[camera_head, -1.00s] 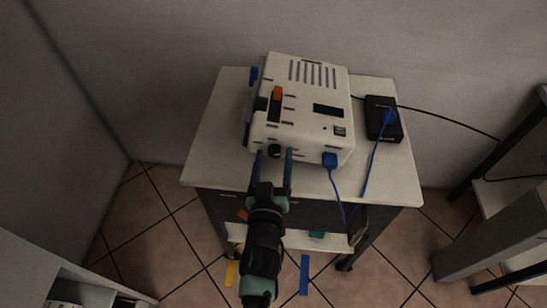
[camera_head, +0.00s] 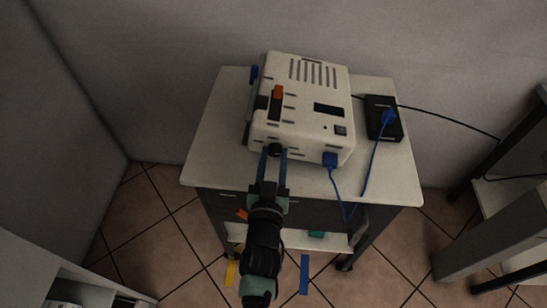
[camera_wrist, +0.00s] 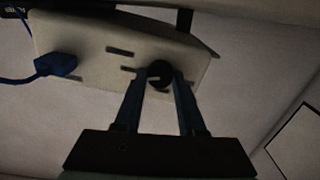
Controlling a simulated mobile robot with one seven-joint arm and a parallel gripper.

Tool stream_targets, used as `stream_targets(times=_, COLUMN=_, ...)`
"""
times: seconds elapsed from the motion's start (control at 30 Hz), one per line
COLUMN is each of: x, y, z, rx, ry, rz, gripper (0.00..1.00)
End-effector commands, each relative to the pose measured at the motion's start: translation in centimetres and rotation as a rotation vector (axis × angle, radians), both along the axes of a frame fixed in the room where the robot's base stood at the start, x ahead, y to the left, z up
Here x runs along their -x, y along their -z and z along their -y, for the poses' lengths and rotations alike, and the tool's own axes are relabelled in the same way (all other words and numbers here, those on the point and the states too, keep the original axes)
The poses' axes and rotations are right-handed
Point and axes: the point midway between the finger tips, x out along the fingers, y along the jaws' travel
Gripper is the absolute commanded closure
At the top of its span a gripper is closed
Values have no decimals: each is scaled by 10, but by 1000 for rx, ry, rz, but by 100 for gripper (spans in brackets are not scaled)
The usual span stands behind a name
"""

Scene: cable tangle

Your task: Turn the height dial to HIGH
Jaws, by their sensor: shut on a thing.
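The height dial (camera_head: 275,150) is a round black knob on the near face of the white device, toward its lower left. It also shows in the wrist view (camera_wrist: 160,73). My gripper (camera_head: 274,157) is at the dial with its two blue fingers on either side of it, shut on it; the fingertips also show in the wrist view (camera_wrist: 161,82). A small light mark shows on the dial in the wrist view. The white device (camera_head: 311,122) stands on a white-topped cart (camera_head: 210,150). The dial's label cannot be read.
A blue plug (camera_head: 330,160) sits in the device's near face right of the dial, its blue cable running to a black power box (camera_head: 377,133) on the cart's right. A black cable (camera_head: 450,120) runs right. The cart's left top is clear.

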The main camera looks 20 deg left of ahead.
Motion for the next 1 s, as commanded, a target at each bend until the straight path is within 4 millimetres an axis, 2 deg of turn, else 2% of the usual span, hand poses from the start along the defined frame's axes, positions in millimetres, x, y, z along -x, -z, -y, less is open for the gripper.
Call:
stream_targets(times=0.17, x=1, y=3, z=-1, rx=-88, ry=-2, rz=-31, gripper=100)
stream_targets(times=0.43, x=2, y=5, z=-1, rx=-91, ry=-4, rz=-38, gripper=100)
stream_targets(times=0.47, x=2, y=5, z=-1, rx=-91, ry=-4, rz=-38, gripper=59)
stream_targets(times=0.6, x=1, y=4, z=-1, rx=-91, ry=-3, rz=-35, gripper=34)
stream_targets(times=0.63, x=1, y=4, z=-1, rx=-91, ry=-3, rz=-34, gripper=31)
stream_targets(times=1.0, x=5, y=3, z=1, rx=-91, ry=-2, rz=-32, gripper=31)
